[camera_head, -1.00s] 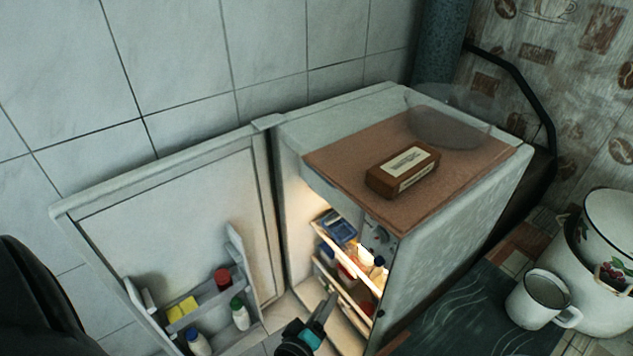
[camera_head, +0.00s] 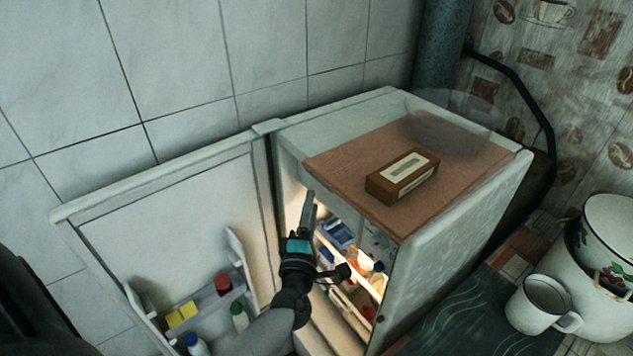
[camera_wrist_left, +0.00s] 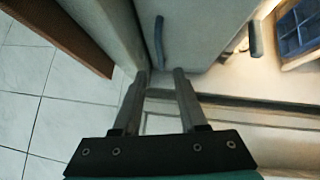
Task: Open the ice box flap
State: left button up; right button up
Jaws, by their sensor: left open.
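The small fridge (camera_head: 462,215) stands with its door (camera_head: 175,225) swung open to the left. My left gripper (camera_head: 308,205) reaches up into the upper left of the fridge opening, beneath the top. In the left wrist view, the gripper (camera_wrist_left: 161,76) is open, with nothing visible between its fingers. A pale panel, which looks like the ice box flap (camera_wrist_left: 205,35), lies just beyond the fingertips. A dark upright bar (camera_wrist_left: 159,42) shows on it above the gap between the fingers. Whether the fingers touch the panel I cannot tell. The flap is mostly hidden in the head view.
Lit shelves hold a blue tray (camera_head: 338,233) and several bottles. The door rack holds a red-capped jar (camera_head: 223,284) and a green-capped bottle (camera_head: 239,316). A brown box (camera_head: 402,177) lies on the fridge top. A white mug (camera_head: 540,303) and pot (camera_head: 608,260) stand at right.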

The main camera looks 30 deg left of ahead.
aim_at(317, 183)
pick_arm(q)
jog(key=x, duration=0.7)
jog(key=shift+w+a, duration=0.1)
jog(key=shift+w, duration=0.15)
grip_shut()
dwell(1.2)
